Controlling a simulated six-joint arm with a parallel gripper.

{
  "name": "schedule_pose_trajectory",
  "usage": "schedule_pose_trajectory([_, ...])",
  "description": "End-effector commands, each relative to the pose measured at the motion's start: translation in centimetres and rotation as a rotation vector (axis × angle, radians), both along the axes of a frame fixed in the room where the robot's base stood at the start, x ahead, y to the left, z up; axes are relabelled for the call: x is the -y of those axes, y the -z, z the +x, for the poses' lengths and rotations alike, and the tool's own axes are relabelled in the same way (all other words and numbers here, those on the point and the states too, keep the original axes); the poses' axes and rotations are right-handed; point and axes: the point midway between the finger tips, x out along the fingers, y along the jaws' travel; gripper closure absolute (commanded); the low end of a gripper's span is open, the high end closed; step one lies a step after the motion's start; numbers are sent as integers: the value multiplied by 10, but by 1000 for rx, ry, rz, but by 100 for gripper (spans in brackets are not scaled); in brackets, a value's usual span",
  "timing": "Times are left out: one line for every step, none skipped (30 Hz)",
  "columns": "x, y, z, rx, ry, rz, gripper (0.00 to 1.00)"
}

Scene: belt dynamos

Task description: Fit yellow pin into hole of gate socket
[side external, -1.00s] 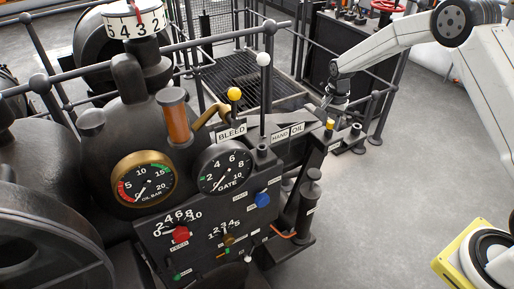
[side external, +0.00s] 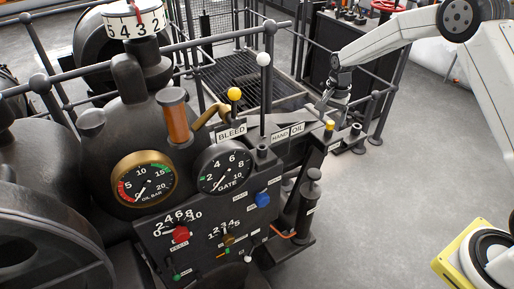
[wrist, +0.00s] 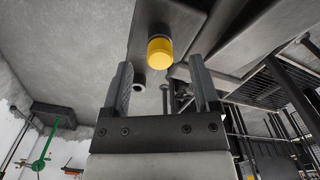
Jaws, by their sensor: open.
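The yellow pin (side external: 330,125) stands with its yellow top showing at the right end of the machine's panel. In the wrist view its yellow end (wrist: 160,53) lies ahead of and between the open fingers, with a dark collar behind it. My gripper (wrist: 160,64) is open and empty; in the side view (side external: 328,107) it hangs just above the pin. Whether a finger touches the pin cannot be told. A short dark cylinder with an open top (side external: 262,153) stands beside the GATE gauge; I cannot tell whether it is the gate socket.
A light-rimmed round fitting (side external: 356,130) stands just right of the pin. A white-knobbed lever (side external: 263,60) and a yellow-knobbed lever (side external: 234,93) rise left of my gripper. Railings (side external: 375,112) run behind it. Open floor (side external: 400,180) lies to the right.

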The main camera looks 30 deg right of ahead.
Motion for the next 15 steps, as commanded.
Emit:
schedule_pose_trajectory([0, -8, 0, 2, 0, 0, 22])
schedule_pose_trajectory([0, -12, 0, 3, 0, -1, 22])
schedule_pose_trajectory([0, -17, 1, 3, 0, -1, 22])
schedule_pose_trajectory([0, -21, 0, 3, 0, -1, 22])
schedule_pose_trajectory([0, -25, 0, 2, 0, 0, 22])
schedule_pose_trajectory([0, -30, 0, 3, 0, -1, 22])
schedule_pose_trajectory([0, -34, 0, 3, 0, -1, 22])
schedule_pose_trajectory([0, -37, 0, 2, 0, 0, 22])
schedule_pose_trajectory([0, -42, 0, 1, 0, 0, 22])
schedule_pose_trajectory([0, -45, 0, 2, 0, 0, 22])
schedule_pose_trajectory([0, -47, 0, 2, 0, 0, 22])
schedule_pose_trajectory([0, -50, 0, 1, 0, 0, 22])
schedule_pose_trajectory([0, -51, 0, 1, 0, 0, 22])
schedule_pose_trajectory([0, -53, 0, 0, 0, 0, 22])
schedule_pose_trajectory([0, -54, 0, 0, 0, 0, 22])
